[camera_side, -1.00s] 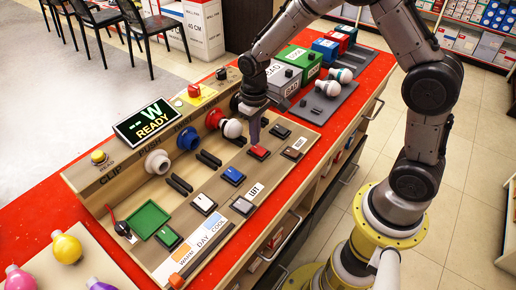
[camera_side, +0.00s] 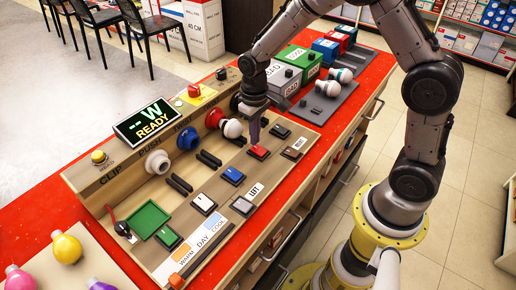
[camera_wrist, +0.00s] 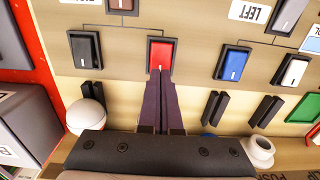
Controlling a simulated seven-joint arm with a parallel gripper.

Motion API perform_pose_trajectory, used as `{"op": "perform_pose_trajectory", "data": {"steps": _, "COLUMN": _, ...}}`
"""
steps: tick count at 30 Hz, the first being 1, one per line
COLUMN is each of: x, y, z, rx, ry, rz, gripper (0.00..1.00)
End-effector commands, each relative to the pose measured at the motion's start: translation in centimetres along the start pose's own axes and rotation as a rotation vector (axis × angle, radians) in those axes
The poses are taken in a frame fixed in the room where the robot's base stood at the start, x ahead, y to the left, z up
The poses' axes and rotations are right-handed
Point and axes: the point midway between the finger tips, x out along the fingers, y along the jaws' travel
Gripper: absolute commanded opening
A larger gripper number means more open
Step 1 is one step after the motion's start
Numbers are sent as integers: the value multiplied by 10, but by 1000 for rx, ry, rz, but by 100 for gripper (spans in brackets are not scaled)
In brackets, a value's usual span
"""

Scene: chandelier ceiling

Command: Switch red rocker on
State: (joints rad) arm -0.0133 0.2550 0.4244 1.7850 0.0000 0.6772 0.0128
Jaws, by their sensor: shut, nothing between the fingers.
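The red rocker (camera_side: 259,152) is set in the wooden panel (camera_side: 215,172), between a black rocker and a blue rocker. In the wrist view the red rocker (camera_wrist: 160,55) is upright in the picture, with a small white mark near its lower end.
A blue rocker (camera_wrist: 233,64) and a black rocker (camera_wrist: 85,50) flank the red one. A white bulb (camera_side: 231,128) sits in a red socket close behind my gripper. The display (camera_side: 147,119) reads "--W READY". Boxes (camera_side: 284,78) stand at the far end.

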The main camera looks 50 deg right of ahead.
Motion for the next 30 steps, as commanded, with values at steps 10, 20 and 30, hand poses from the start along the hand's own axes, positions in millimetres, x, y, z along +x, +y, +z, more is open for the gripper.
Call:
{"op": "perform_pose_trajectory", "data": {"steps": 10, "x": 0, "y": 0, "z": 0, "rx": 0, "ry": 0, "rz": 0, "gripper": 0}}
{"op": "perform_pose_trajectory", "data": {"steps": 20, "x": 1, "y": 0, "z": 0, "rx": 0, "ry": -1, "rz": 0, "gripper": 0}}
{"op": "perform_pose_trajectory", "data": {"steps": 30, "x": 6, "y": 0, "z": 0, "rx": 0, "ry": 0, "rz": 0, "gripper": 0}}
